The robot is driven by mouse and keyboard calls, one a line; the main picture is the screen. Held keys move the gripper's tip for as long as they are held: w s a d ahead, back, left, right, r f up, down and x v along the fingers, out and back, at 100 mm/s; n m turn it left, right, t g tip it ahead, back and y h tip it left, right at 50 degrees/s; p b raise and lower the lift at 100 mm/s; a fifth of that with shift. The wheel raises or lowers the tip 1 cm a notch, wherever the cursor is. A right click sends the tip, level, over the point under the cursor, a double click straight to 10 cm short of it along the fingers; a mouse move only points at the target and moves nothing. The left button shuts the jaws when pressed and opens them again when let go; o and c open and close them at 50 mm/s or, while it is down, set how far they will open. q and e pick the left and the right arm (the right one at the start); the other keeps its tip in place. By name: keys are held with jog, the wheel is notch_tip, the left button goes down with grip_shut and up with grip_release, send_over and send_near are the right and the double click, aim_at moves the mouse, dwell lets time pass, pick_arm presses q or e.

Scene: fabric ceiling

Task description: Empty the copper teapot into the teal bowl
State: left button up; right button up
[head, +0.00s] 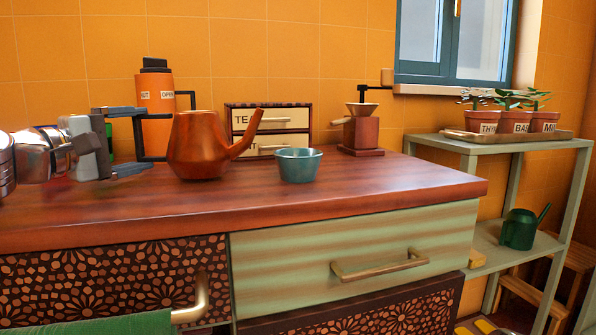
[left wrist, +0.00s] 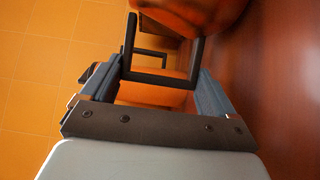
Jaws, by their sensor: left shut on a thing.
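The copper teapot (head: 197,146) is upright at the middle left of the wooden counter, its spout pointing right. It appears to rest on the wood. The teal bowl (head: 298,165) stands to its right, just beyond the spout; its inside is mostly hidden. My left gripper (head: 138,140) comes in from the left and is shut on the teapot's dark squared handle (head: 148,159). In the left wrist view the handle (left wrist: 150,76) lies between the fingers, with the copper body (left wrist: 195,10) beyond. The teapot's contents are hidden. My right gripper is not in view.
An orange canister (head: 157,95) stands behind the handle. A small labelled drawer box (head: 268,118) and a coffee grinder (head: 363,131) stand behind the bowl. The counter (head: 400,187) is clear to the right. A shelf (head: 455,145) holds potted herbs and a green watering can (head: 520,229).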

pick_arm(q)
jog(key=shift+r, duration=0.2)
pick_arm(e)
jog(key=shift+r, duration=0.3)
pick_arm(q)
notch_tip(320, 180, up, 4)
jog(key=p, duration=0.3)
jog(key=shift+p, duration=0.3)
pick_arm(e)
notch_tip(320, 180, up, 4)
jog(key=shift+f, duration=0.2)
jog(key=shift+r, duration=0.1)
